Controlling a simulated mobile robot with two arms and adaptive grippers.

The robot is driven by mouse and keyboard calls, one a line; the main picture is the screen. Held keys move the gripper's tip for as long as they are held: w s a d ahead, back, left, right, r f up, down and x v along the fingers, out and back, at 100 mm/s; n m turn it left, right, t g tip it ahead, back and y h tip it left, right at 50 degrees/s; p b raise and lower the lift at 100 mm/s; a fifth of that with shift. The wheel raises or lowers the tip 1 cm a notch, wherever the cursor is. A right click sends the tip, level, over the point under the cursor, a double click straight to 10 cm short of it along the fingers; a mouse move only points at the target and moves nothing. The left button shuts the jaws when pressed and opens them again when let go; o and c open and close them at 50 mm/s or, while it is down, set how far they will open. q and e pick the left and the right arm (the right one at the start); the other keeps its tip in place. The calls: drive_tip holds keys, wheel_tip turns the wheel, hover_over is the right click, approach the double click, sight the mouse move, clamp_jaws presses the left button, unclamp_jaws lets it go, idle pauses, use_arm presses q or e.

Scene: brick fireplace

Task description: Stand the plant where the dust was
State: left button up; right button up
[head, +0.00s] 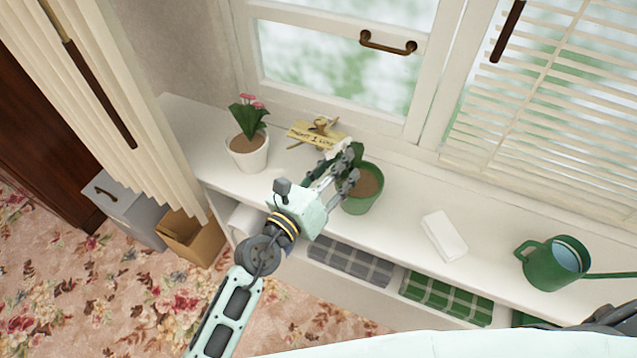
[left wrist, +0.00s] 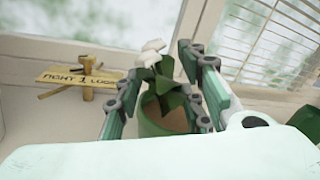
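A plant with white flowers and dark leaves stands upright in a green pot (head: 368,200) on the white window shelf (head: 400,226). My left gripper (head: 347,168) is at this plant, its fingers spread and partly covering the leaves. In the left wrist view, the green pot (left wrist: 158,124) and its flowers show between the open fingers (left wrist: 160,95); I cannot tell whether they touch it. A second plant, with pink flowers in a white pot (head: 249,155), stands further left on the shelf. I see no clear patch of dust. My right gripper is not in view.
A white block (head: 444,236) and a green watering can (head: 555,265) are to the right. The shelf is bare between the green pot and the block. Windows rise behind.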

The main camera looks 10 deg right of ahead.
use_arm(q)
drive_tip(key=b+v, duration=0.1)
drive_tip(key=v, duration=0.9)
drive_tip(key=shift+w, duration=0.1)
drive_tip(key=w+a+f+n+y, duration=0.1)
drive_tip(key=a+f+n+y, duration=0.15)
drive_tip(key=f+n, duration=0.4)
drive_tip(key=a+f+n+y, duration=0.2)
drive_tip(key=a+f+n, duration=0.2)
drive_tip(key=f, duration=0.5)
drive_tip(key=w+a+f+n+y, duration=0.1)
drive_tip(key=a+f+n+y, duration=0.15)
drive_tip(key=f+n, duration=0.4)
drive_tip(key=s+a+f+n+g+y, duration=0.1)
drive_tip(key=s+a+f+n, duration=0.25)
drive_tip(key=f, duration=0.35)
drive_tip(key=s+a+f+n+g+y, duration=0.1)
drive_tip(key=s+a+f+n, duration=0.1)
drive_tip(key=a+f, duration=0.45)
drive_tip(key=s+a+f+n+g+y, duration=0.4)
drive_tip(key=s+f+n, duration=0.3)
drive_tip(key=s+f, duration=0.45)
drive_tip(key=s+a+f+n+g, duration=0.2)
drive_tip(key=s+f+n, duration=0.2)
drive_tip(key=s, duration=0.6)
drive_tip(key=s+a+f+n+g, duration=0.3)
drive_tip(key=s+f+n, duration=0.2)
drive_tip(key=s, duration=0.5)
drive_tip(key=shift+s+g, duration=0.3)
drive_tip(key=shift+s, duration=0.1)
